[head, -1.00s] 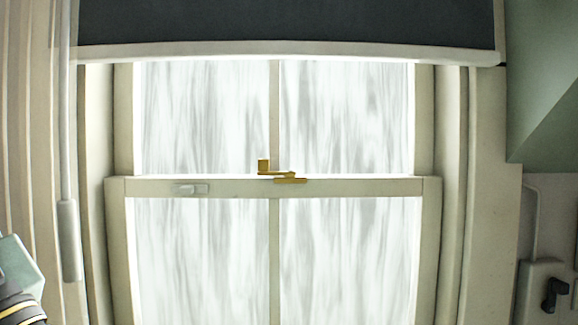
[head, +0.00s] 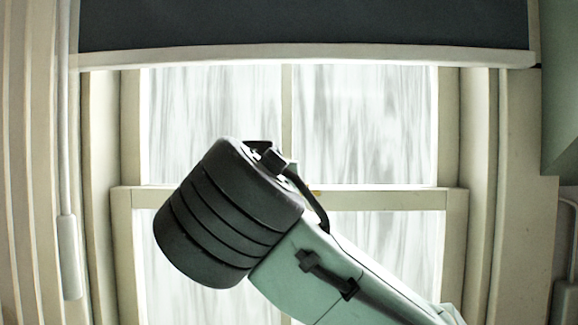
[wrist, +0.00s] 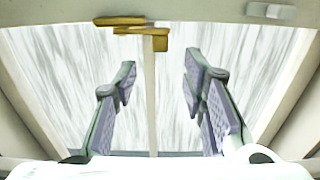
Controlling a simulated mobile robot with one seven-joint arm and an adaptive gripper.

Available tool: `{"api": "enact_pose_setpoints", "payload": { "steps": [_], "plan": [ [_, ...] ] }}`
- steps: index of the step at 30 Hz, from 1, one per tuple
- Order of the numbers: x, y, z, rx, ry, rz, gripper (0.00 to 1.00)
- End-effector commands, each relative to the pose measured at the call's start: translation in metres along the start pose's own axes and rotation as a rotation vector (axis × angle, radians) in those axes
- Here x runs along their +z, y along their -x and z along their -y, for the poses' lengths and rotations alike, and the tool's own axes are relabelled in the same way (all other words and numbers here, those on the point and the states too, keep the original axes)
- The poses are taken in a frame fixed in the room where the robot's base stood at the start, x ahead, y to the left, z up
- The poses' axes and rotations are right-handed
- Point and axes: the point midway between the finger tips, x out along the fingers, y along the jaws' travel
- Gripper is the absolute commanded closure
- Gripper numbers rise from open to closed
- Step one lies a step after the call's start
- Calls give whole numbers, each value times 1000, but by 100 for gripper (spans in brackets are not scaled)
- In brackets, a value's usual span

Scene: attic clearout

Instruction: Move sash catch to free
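The brass sash catch (wrist: 140,27) sits on the window's meeting rail. In the wrist view it is at the top, just beyond my fingertips and slightly left of the gap between them. It has a flat lever bar and a block-like end. No contact with the catch is visible. In the head view my wrist hides the fingers.
A dark roller blind (head: 300,25) hangs across the top of the window. A small white fitting (wrist: 270,11) is on the same rail. A pale hanging rod (head: 70,255) is at the left, and a green sloped surface (head: 560,100) at the upper right.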

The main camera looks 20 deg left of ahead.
Motion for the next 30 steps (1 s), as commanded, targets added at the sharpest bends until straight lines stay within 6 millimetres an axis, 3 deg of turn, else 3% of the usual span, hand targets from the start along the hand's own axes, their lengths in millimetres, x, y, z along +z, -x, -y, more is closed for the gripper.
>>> {"api": "enact_pose_setpoints", "payload": {
  "steps": [6,12,24,30],
  "plan": [
    [-3,-43,-1,2,0,3,62],
    [-3,-68,0,0,1,-1,62],
    [-1,-76,0,-3,1,-2,62],
    [-1,-75,0,-3,1,-2,75]
  ]
}}
